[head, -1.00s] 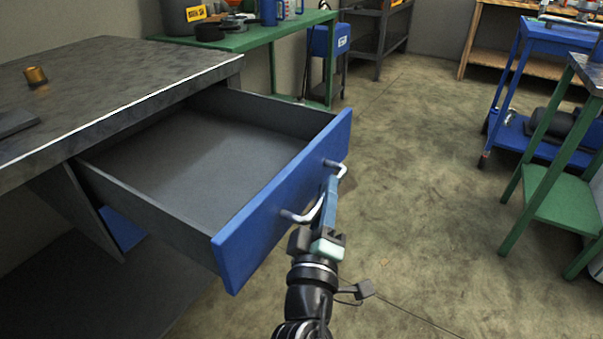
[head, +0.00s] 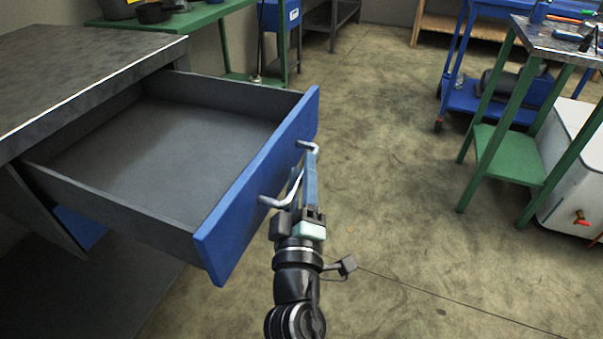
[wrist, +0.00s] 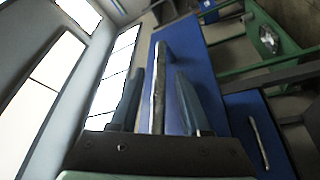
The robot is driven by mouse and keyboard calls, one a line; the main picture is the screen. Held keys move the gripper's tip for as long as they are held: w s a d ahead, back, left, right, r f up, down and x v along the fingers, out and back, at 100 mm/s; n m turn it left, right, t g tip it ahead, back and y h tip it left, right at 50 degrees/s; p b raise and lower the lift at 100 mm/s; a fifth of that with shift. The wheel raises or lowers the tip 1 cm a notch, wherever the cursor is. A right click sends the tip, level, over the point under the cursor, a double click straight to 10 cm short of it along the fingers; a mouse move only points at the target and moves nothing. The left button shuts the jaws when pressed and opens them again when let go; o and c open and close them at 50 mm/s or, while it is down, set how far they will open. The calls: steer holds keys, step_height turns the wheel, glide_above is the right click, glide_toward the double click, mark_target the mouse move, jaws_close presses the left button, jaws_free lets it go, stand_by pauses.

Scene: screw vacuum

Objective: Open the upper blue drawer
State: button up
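The upper blue drawer (head: 262,185) is pulled far out of the workbench (head: 70,75), and its grey inside is empty. Its metal handle (head: 276,201) is on the blue front. My gripper (head: 305,170) is at this handle, fingers pointing along the front. In the wrist view the handle (wrist: 159,65) runs between the two fingers of my gripper (wrist: 158,85), with a gap visible on each side. The fingers are spread and not closed on it. A lower blue drawer front (wrist: 247,115) with its own handle shows at the right of the wrist view.
A green table (head: 215,15) stands behind the drawer. A blue cart (head: 500,105), a green-legged table (head: 508,150) and a white cabinet (head: 570,190) stand at the right. The concrete floor (head: 400,190) between them and the drawer is clear.

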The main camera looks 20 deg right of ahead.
steer(key=shift+s+a+f, duration=0.1)
steer(key=shift+s+f, duration=0.15)
steer(key=shift+s, duration=0.2)
steer(key=b+v, duration=0.4)
steer(key=v, duration=0.8)
steer(key=shift+r, duration=0.2)
